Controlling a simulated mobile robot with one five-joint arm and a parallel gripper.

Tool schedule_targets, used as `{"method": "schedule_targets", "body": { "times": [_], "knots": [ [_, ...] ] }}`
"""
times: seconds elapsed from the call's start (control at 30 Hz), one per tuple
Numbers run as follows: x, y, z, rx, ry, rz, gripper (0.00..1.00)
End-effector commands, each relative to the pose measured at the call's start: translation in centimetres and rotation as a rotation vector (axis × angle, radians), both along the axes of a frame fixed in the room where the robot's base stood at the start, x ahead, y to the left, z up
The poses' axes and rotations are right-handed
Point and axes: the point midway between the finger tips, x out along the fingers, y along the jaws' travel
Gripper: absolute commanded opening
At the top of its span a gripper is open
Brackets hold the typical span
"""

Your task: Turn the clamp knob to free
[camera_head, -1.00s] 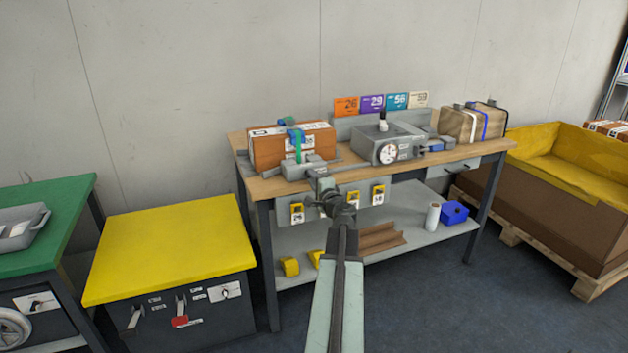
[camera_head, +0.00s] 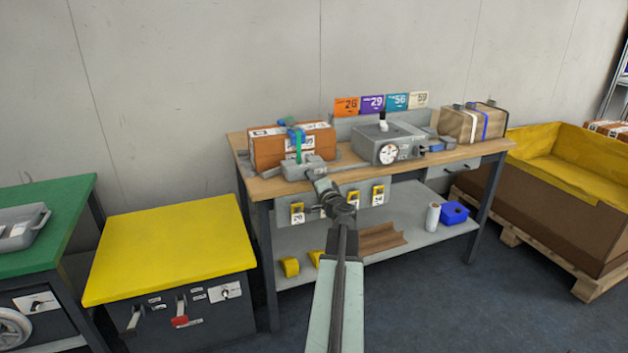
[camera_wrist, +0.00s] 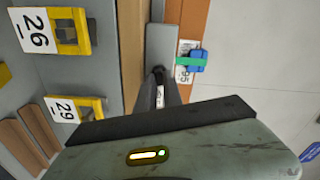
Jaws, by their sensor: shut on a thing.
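A grey clamp block (camera_head: 300,170) stands on the front left of the wooden bench, against a brown box (camera_head: 265,152). My gripper (camera_head: 316,173) reaches to the clamp's front right side. In the wrist view the grey clamp block (camera_wrist: 160,45) is above my gripper (camera_wrist: 160,88), and the dark clamp knob (camera_wrist: 158,71) is at its end, between the fingertips. My gripper is shut on the knob. Much of the knob is hidden by the fingers, and its turned position cannot be read. A green strap (camera_head: 297,146) with blue parts runs over the box.
A grey dial unit (camera_head: 388,146) stands to the right on the bench (camera_head: 345,174). Yellow numbered holders (camera_head: 297,212) hang below the bench's front edge, close to my arm. A yellow-topped cabinet (camera_head: 165,240) is at the left. Floor at the right front is clear.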

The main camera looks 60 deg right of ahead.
Motion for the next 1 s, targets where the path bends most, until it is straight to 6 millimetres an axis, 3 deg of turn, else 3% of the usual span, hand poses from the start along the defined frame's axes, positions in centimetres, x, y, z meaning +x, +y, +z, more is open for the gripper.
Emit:
{"method": "schedule_targets", "body": {
  "times": [1.0],
  "knots": [
    [-0.12,0.08,-0.16,-0.768,0.571,0.002,0.00]
  ]
}}
